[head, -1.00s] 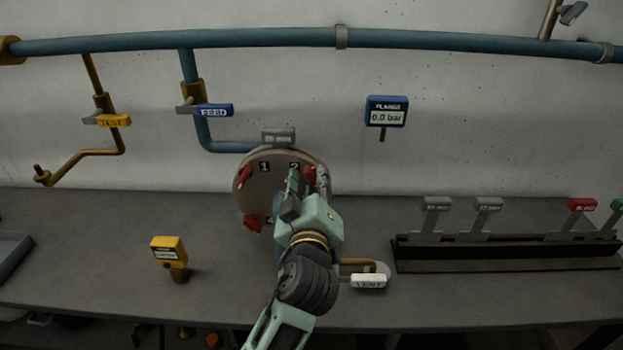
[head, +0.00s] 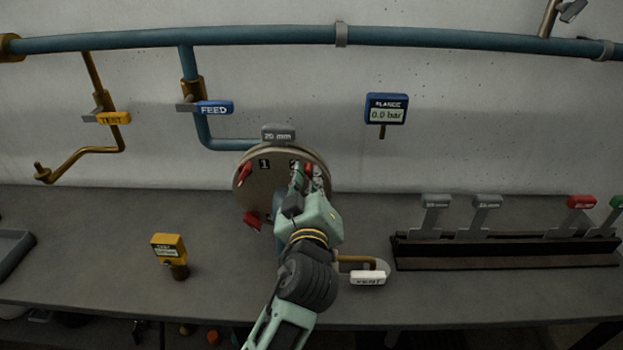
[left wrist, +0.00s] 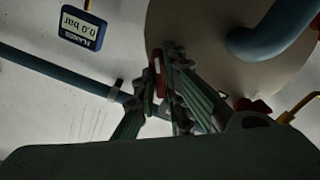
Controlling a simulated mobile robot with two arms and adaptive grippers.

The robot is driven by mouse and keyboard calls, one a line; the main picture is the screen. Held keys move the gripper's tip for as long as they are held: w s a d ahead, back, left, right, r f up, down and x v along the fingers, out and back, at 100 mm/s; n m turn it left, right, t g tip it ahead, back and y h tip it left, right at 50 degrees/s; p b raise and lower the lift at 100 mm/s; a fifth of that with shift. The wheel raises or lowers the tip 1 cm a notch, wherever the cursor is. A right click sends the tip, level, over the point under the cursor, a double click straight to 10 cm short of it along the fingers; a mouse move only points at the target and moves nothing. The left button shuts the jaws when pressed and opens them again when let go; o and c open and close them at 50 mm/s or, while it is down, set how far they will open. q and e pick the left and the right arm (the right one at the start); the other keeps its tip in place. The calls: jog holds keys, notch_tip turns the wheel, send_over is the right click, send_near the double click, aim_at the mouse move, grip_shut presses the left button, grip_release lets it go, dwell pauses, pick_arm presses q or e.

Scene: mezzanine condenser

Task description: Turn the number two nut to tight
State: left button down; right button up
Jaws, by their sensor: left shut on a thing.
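The round flange (head: 264,190) stands on the bench below the blue pipe, with a grey "20 mm" tag above it. The number two nut (head: 309,168) is red, at the flange's upper right, and partly hidden by my fingers. My left gripper (head: 308,177) is shut on this nut. In the left wrist view the fingers (left wrist: 165,80) close around the red nut (left wrist: 158,62) at the flange's edge. Another red nut (head: 245,174) is beside the "1" mark, and one (head: 252,220) is at the lower left. My right gripper is not in view.
The blue flange gauge (head: 386,108) on the wall reads 0.0 bar. A white vent handle (head: 368,278) is just right of my arm. A yellow gauge (head: 168,247) stands on the bench at left. A dark rack (head: 500,262) with several tagged tools is at right.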

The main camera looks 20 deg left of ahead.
pick_arm(q)
jog(key=m+p, duration=0.3)
jog(key=m, duration=0.9)
jog(key=shift+d+r+p, duration=0.1)
jog(key=shift+d+p, duration=0.05)
jog(key=shift+p, duration=0.15)
jog(key=shift+m, duration=0.4)
jog(key=c, duration=1.8)
grip_release()
jog(key=shift+w, duration=0.1)
